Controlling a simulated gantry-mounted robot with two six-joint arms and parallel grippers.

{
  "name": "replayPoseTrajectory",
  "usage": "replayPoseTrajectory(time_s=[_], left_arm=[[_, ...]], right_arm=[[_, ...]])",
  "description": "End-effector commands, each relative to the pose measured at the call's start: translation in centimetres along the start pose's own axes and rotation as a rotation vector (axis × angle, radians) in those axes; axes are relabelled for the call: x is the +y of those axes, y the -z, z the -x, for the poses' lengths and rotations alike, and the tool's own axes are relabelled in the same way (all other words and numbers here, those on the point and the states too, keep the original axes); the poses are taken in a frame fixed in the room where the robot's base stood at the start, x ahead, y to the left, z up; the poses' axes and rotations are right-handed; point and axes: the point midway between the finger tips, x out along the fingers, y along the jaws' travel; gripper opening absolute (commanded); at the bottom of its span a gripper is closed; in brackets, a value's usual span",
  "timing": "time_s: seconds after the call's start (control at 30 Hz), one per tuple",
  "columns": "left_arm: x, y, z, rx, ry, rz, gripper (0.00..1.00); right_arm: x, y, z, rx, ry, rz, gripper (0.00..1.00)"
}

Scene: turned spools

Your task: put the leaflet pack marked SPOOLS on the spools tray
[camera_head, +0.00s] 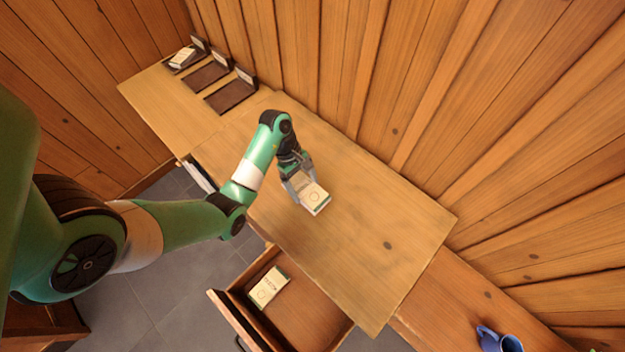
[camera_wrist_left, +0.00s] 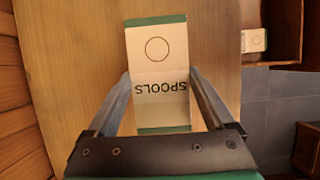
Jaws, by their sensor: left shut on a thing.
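The leaflet pack marked SPOOLS (camera_head: 315,198) is white with green ends and a ring printed on it. My left gripper (camera_head: 299,186) is shut on it, at or just above the wooden table; I cannot tell if it touches. In the left wrist view the pack (camera_wrist_left: 158,62) sits between the two fingers (camera_wrist_left: 160,88), its SPOOLS lettering upside down. Three dark trays stand at the far left: one holding a white pack (camera_head: 183,57), an empty middle tray (camera_head: 205,77) and an empty near tray (camera_head: 230,96). Their labels are too small to read. My right gripper is not in view.
An open drawer (camera_head: 311,334) at the table's front holds another white pack (camera_head: 268,287), also in the left wrist view (camera_wrist_left: 253,40). A blue mug (camera_head: 498,341) stands at the lower right. The tabletop (camera_head: 370,220) around the gripper is clear. A plank wall runs behind.

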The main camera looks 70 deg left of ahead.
Motion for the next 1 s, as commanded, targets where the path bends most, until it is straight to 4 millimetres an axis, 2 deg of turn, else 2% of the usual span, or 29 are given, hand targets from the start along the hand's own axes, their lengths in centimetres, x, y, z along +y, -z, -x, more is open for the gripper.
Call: replayPoseTrajectory(time_s=[0.03,0.07,0.2,0.3,0.43,0.57,0.87,1.0], left_arm=[[-0.9,-1.1,2.6,-0.001,0.001,0.002,0.12],[-1.4,-1.3,3.1,-0.001,0.001,0.002,0.12],[-5.5,-1.9,4.3,-0.001,0.002,0.004,0.12],[-7.7,-2.2,4.8,-0.001,0.002,0.003,0.12],[-9.4,-2.4,5.1,-0.001,0.000,0.002,0.12],[-10.1,-2.4,5.1,0.000,0.000,0.000,0.12],[-10.1,-2.4,5.0,0.000,-0.001,0.017,0.12],[-8.9,-2.1,5.0,0.011,-0.054,0.111,0.12]], right_arm=[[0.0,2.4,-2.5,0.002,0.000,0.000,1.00],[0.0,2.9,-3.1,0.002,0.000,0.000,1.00],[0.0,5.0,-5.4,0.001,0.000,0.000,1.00],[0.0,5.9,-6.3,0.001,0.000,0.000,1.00],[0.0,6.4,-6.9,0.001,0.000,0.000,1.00],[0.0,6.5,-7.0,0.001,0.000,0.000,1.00],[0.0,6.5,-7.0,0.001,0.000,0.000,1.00],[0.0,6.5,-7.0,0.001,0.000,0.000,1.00]])
